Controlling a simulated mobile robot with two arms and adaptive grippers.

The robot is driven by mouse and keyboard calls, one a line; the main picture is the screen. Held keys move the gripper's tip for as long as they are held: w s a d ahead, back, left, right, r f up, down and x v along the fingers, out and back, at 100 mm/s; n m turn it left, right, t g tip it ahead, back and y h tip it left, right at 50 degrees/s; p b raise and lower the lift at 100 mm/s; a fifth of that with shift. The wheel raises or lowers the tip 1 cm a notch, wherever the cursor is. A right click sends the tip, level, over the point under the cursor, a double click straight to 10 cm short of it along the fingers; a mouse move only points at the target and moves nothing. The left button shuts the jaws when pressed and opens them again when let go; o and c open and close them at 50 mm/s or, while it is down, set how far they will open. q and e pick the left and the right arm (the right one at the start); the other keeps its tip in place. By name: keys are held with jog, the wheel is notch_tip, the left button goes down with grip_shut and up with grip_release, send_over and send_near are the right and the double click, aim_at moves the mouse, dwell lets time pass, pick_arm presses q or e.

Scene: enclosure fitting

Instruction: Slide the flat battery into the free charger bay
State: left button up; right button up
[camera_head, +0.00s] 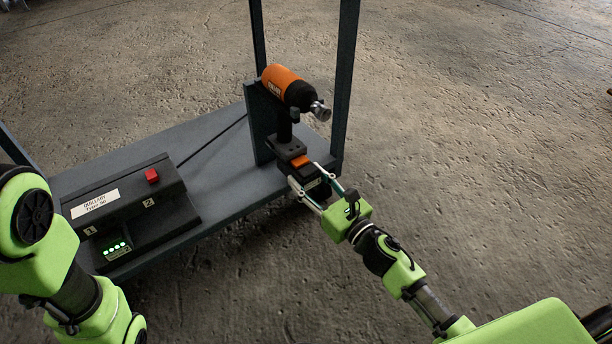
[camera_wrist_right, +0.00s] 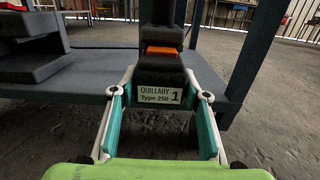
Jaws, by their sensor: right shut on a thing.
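An orange and black drill (camera_head: 285,85) rests in an upright holder on the grey shelf, its handle pointing down. A black battery (camera_head: 312,181) sits at the drill's foot (camera_head: 288,148), with an orange piece (camera_head: 300,161) above it; the two look joined. The black charger (camera_head: 140,182) stands at the left. Bay 1 holds a battery with green lights (camera_head: 117,248); bay 2 (camera_head: 172,222) looks empty. My left gripper is not visible.
The charger has a red button (camera_head: 152,175) and a cable running to the back. Shelf posts (camera_head: 345,85) rise close behind and beside the drill. The shelf between charger and drill (camera_head: 225,180) is clear. My left arm is near the charger's left front.

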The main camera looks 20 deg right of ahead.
jog(key=shift+v, duration=2.65)
jog(key=shift+r, duration=0.1)
